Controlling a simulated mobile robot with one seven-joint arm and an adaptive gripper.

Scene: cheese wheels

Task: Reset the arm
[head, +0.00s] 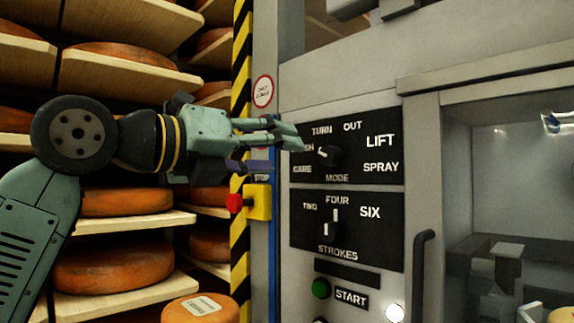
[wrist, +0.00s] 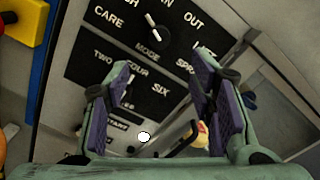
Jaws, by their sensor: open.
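My gripper (head: 290,134) reaches to the right in the head view, its fingertips in front of the left part of the black MODE panel (head: 385,135). In the wrist view the two purple-padded fingers of my gripper (wrist: 160,85) stand wide apart with nothing between them. The MODE knob (head: 328,155) shows just right of the fingertips, its white mark pointing up-left; I cannot tell whether they touch it. It also shows in the wrist view (wrist: 153,30), beyond the fingers. The STROKES knob (head: 332,222) sits below, pointing up toward FOUR.
A green START button (head: 321,288) and a lit white lamp (head: 395,313) are low on the panel. A door handle (head: 423,275) stands right. A red stop button (head: 235,203) on a yellow box and a striped post stand left. Shelves with cheese wheels (head: 113,268) are behind my arm.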

